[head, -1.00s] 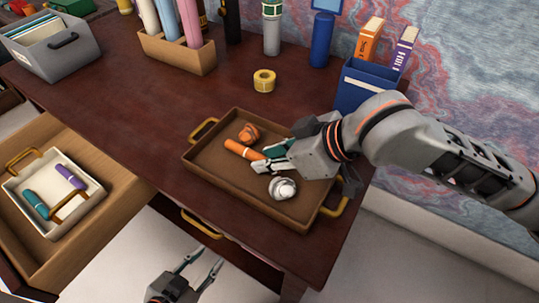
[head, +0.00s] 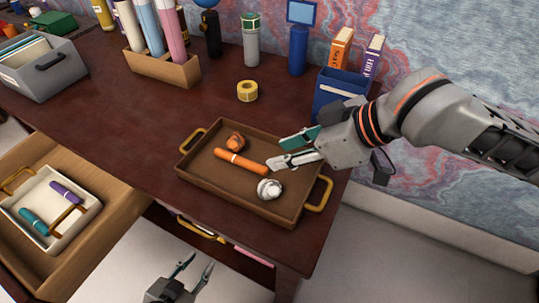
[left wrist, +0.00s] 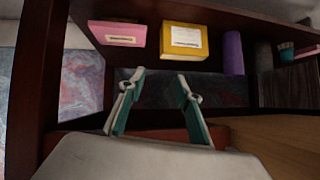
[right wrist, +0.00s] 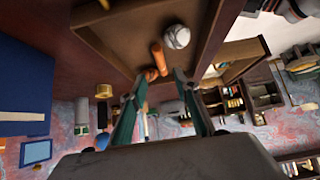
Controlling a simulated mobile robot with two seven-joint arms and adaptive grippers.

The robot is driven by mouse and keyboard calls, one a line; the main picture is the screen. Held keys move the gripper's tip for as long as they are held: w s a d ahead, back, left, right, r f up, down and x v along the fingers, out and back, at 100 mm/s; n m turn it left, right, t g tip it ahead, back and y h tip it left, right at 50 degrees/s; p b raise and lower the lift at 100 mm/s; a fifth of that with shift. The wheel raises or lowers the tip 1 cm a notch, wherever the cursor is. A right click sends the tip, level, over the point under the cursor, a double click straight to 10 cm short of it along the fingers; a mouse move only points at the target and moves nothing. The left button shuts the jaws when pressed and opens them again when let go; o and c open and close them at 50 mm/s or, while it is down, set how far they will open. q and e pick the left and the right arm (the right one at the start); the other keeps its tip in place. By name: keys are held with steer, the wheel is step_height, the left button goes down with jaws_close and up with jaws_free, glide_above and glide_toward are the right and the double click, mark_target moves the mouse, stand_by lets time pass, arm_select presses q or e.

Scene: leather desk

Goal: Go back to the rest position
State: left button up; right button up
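My right gripper (head: 292,150) is open and empty, just above the right side of the brown tray (head: 200,178) on the desk. The tray holds an orange marker (head: 240,162), a crumpled orange ball (head: 236,142) and a crumpled silver ball (head: 269,189). The marker also shows in the right wrist view (right wrist: 159,60), beyond the open fingers. My left gripper (head: 196,268) is open and empty, low in front of the desk. In the left wrist view its fingers (left wrist: 155,90) are spread, below a shelf with a pink box (left wrist: 117,33) and a yellow box (left wrist: 185,40).
An open drawer (head: 110,205) at the left holds a white tray (head: 48,246) with a teal and a purple marker. A yellow tape roll (head: 247,91) lies behind the brown tray.

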arm_select(q)
steer(key=shift+s+f, duration=0.3)
steer(key=shift+s, duration=0.05)
arm_select(e)
steer(key=shift+v, duration=0.95)
arm_select(q)
steer(key=shift+w+r, duration=0.15)
steer(key=shift+r, duration=0.05)
